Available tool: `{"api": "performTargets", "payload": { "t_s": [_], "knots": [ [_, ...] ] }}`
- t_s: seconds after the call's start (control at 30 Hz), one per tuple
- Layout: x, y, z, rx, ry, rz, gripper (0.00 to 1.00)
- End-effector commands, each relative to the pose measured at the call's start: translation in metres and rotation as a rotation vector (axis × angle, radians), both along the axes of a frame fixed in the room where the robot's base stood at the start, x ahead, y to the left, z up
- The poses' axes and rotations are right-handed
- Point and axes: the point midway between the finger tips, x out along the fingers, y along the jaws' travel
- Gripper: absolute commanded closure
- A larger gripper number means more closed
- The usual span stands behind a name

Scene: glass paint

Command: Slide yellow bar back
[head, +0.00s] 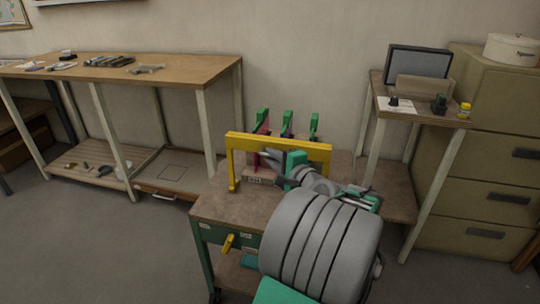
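The yellow bar (278,142) is the top of a yellow frame standing on the small brown-topped workbench in the head view. Its left post (233,172) reaches down to the bench top; its right end is partly hidden by my arm. My gripper (266,162) is at the bar, just below its top beam near the middle. The grey fingers point left and partly overlap the things behind them. I cannot tell whether they touch the bar or how far apart they are.
Behind the bar stand several green-topped holders (287,122), one with a magenta part. A small labelled block (260,180) sits under the bar. The workbench (252,205) has clear room at front left. A long wooden table (170,72) and a drawer cabinet (495,150) stand farther off.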

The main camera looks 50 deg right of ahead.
Motion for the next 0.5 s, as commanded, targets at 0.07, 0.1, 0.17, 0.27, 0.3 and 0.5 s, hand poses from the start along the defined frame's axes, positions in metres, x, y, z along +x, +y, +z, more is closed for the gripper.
{"api": "performTargets", "payload": {
  "t_s": [0.07,0.1,0.17,0.27,0.3,0.5],
  "knots": [
    [0.0,0.0,-0.001,0.001,0.0,0.001,0.8],
    [0.0,0.0,0.0,0.0,0.0,0.001,0.8],
    [0.001,0.0,0.0,0.0,0.0,0.001,0.8],
    [0.001,0.0,0.0,-0.001,0.0,0.001,0.8],
    [0.0,0.001,0.001,-0.001,-0.001,0.001,0.8],
    [-0.027,0.007,0.006,0.0,-0.001,-0.004,0.8]
  ]
}}
